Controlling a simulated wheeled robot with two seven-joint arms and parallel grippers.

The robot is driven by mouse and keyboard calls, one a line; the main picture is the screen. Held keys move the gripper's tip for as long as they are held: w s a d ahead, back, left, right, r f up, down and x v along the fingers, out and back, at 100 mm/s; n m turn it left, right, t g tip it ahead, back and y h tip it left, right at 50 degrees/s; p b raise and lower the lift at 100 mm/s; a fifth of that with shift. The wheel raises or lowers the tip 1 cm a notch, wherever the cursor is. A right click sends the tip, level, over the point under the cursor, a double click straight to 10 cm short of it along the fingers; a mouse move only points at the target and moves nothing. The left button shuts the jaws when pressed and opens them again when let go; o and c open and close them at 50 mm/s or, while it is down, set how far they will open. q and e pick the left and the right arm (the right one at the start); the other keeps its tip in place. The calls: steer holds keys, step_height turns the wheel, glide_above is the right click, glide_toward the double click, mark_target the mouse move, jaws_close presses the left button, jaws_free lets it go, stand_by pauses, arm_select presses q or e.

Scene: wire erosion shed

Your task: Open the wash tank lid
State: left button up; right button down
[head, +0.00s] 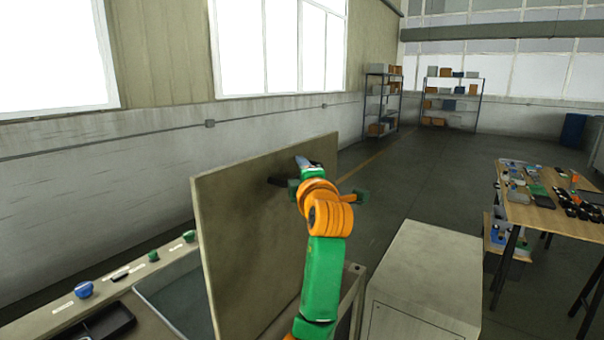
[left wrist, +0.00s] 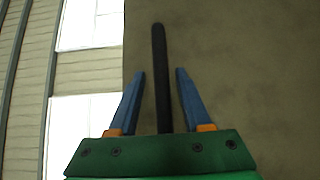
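The wash tank lid (head: 245,240) is a large beige-grey panel. In the head view it stands raised, steeply upright, at the edge of the wash tank, whose dark interior (head: 175,300) shows at lower left. My left gripper (head: 303,162) is at the upper part of the lid, partly hidden by its own wrist. A dark bar handle (head: 277,181) sticks out there. In the left wrist view the handle (left wrist: 160,80) runs between the two blue fingers of the left gripper (left wrist: 160,75), with gaps on both sides. The lid face (left wrist: 250,70) fills the right side. My right gripper is not seen.
A tank ledge (head: 60,315) with blue and green knobs and a dark tray (head: 105,325) lies at lower left. A grey cabinet (head: 430,275) stands right of the lid. A cluttered wooden table (head: 535,215) is far right. The floor between is clear.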

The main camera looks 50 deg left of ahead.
arm_select(q)
steer(key=shift+d, duration=0.1)
steer(key=b+v, duration=0.3)
steer(key=v, duration=0.4)
steer(key=shift+d+f, duration=0.1)
steer(key=b+v, duration=0.1)
steer(key=v, duration=0.7)
steer(key=shift+b, duration=0.3)
